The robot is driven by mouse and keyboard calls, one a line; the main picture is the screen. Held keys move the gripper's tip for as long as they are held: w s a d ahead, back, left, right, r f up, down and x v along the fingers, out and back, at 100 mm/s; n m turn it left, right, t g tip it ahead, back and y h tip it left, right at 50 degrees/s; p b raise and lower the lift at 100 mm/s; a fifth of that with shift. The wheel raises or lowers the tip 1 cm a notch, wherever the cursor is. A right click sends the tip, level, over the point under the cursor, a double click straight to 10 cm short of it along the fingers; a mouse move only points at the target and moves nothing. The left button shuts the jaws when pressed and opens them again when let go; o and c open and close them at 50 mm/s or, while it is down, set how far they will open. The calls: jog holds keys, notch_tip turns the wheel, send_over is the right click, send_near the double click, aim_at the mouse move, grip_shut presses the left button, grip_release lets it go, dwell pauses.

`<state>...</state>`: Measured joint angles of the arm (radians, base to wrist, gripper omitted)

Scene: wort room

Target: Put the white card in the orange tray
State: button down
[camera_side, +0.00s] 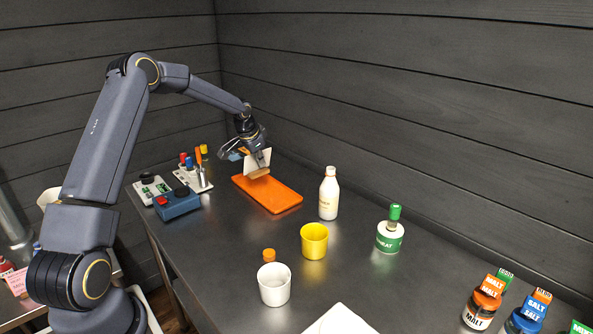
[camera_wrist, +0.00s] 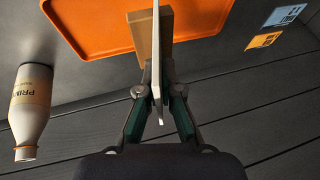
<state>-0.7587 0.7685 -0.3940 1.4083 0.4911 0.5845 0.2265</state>
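The white card (camera_side: 251,164) is upright and slightly tilted at the tray's far end in the side view. In the wrist view the card (camera_wrist: 156,62) shows nearly edge-on between my fingers. My gripper (camera_side: 261,157) is closed on it; the fingers (camera_wrist: 157,88) lie along both faces. The orange tray (camera_side: 275,196) lies flat on the dark counter, and its rim and floor show in the wrist view (camera_wrist: 95,28). A tan block (camera_side: 259,174) is at the tray's far end, right beside the card's lower edge. I cannot tell whether card and block touch.
A cream bottle (camera_side: 328,198) stands right of the tray. A yellow cup (camera_side: 314,242), white cup (camera_side: 274,285) and green-labelled jar (camera_side: 390,236) stand nearer. A blue box (camera_side: 178,204) and a tool rack (camera_side: 196,176) are left. The tray's near half is clear.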

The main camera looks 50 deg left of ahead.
jog(key=x, duration=0.4)
jog(key=w+x, duration=0.1)
jog(key=x, duration=0.1)
jog(key=shift+a+r, duration=0.15)
jog(key=shift+r, duration=0.1)
jog(key=shift+w+f, duration=0.1)
jog(key=shift+f, duration=1.45)
jog(key=shift+f, duration=0.15)
jog(key=c, duration=1.3)
grip_release()
